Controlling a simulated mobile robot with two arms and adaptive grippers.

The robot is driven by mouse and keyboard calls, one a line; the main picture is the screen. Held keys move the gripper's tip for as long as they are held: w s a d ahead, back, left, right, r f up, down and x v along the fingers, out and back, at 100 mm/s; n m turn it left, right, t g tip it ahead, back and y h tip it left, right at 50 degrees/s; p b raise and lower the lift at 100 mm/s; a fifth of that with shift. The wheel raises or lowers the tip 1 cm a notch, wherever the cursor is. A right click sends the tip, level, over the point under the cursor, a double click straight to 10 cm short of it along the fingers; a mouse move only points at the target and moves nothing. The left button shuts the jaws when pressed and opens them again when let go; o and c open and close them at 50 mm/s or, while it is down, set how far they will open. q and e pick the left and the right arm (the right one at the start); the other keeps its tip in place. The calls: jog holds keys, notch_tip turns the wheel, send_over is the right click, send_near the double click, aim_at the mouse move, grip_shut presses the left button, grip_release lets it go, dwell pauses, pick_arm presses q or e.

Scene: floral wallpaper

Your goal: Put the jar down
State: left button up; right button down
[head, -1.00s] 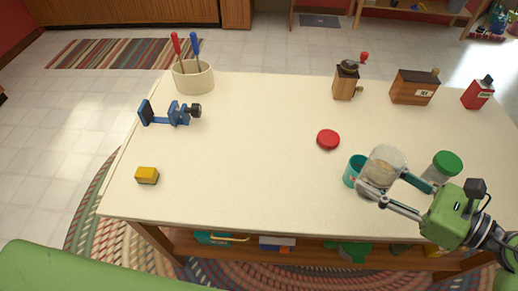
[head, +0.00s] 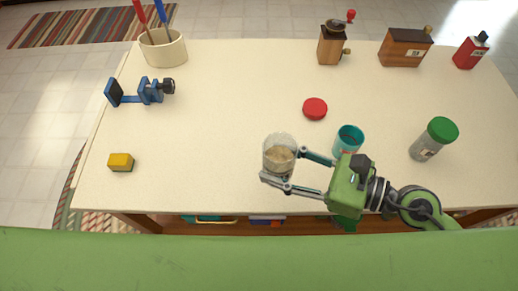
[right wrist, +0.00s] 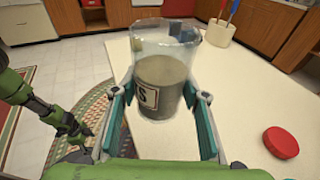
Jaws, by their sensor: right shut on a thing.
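The jar (head: 279,153) is clear, with beige contents in its lower part and no lid on it. It stands upright at the middle front of the table in the head view. In the right wrist view the jar (right wrist: 162,75) shows a label with an S, between the two fingers. My right gripper (head: 283,170) is shut on the jar from the right. I cannot tell whether the jar's base touches the table (head: 215,130).
A red lid (head: 315,108) lies behind the jar. A teal cup (head: 349,138) and a green-topped shaker (head: 435,138) stand to the right. A blue vise (head: 145,92) and a yellow block (head: 121,162) are at left.

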jog(key=w+a+f, duration=0.1)
jog(key=w+f, duration=0.2)
jog(key=w, duration=0.1)
jog(key=w+a+f, duration=0.1)
jog(key=w+f, duration=0.2)
jog(key=w, duration=0.1)
jog(key=w+a+f, duration=0.1)
jog(key=w+f, duration=0.2)
jog(key=w, duration=0.1)
jog(key=shift+w+a+f+p, duration=0.1)
jog(key=shift+w+a+p, duration=0.2)
jog(key=shift+w, duration=0.05)
jog(key=shift+w+f, duration=0.2)
jog(key=shift+f, duration=0.05)
notch_tip(320, 180, down, 3)
jog(key=shift+w+a, duration=0.1)
jog(key=shift+f, duration=0.15)
jog(key=shift+f, duration=0.1)
jog(key=shift+f, duration=0.15)
jog(key=c, duration=1.2)
grip_release()
